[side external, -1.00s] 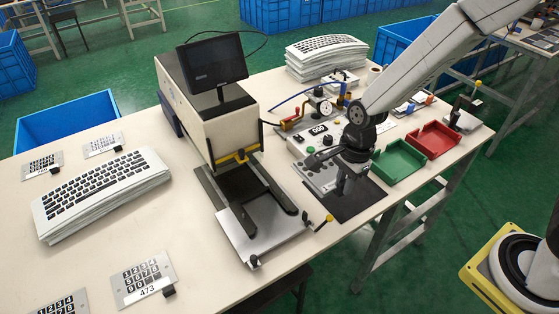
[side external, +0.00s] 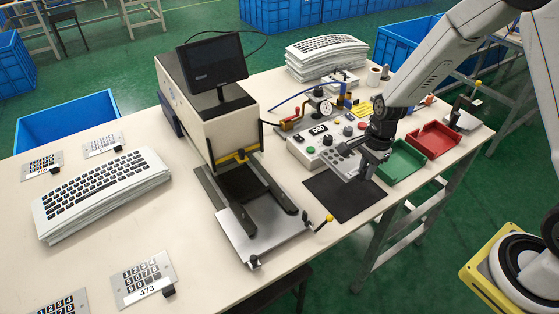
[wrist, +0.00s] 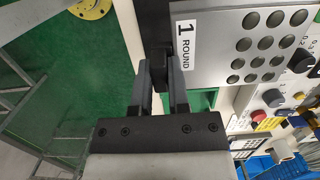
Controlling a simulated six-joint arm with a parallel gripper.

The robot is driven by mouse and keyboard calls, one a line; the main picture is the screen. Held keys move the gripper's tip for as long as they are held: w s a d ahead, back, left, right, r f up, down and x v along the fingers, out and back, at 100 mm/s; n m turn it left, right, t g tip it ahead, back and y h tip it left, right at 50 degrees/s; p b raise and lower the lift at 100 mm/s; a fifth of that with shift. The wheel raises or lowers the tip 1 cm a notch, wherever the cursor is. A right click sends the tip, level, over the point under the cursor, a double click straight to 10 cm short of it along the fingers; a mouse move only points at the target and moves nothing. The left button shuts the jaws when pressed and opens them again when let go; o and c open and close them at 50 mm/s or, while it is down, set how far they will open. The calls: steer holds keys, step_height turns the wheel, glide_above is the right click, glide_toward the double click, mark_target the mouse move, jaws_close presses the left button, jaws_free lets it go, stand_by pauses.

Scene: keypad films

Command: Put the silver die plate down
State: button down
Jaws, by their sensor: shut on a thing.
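The silver die plate (side external: 341,160) has rows of round dark studs or holes; in the wrist view the plate (wrist: 216,72) also shows a white label reading "1 ROUND". My gripper (side external: 369,160) is shut on the black tab at the plate's edge, and in the wrist view the fingers (wrist: 160,75) close around that tab. The plate is over the back part of the black mat (side external: 345,199), near the control box. I cannot tell whether it touches anything below. My gripper hides part of its right side.
A green tray (side external: 400,162) and a red tray (side external: 434,139) stand right of my gripper. The control box (side external: 312,151) is close behind the plate. A press (side external: 208,110) with a metal base plate (side external: 262,237) stands to the left. The mat's front is clear.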

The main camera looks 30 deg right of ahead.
steer(key=shift+f, duration=0.25)
steer(key=shift+f, duration=0.1)
glide_above(356, 201)
steer(key=shift+d+f, duration=0.15)
steer(key=shift+f, duration=0.9)
steer(key=shift+d+f, duration=0.1)
steer(key=shift+f, duration=0.95)
steer(key=shift+f, duration=0.1)
steer(key=shift+f, duration=1.7)
steer(key=c, duration=0.6)
jaws_free()
steer(key=shift+f, duration=0.1)
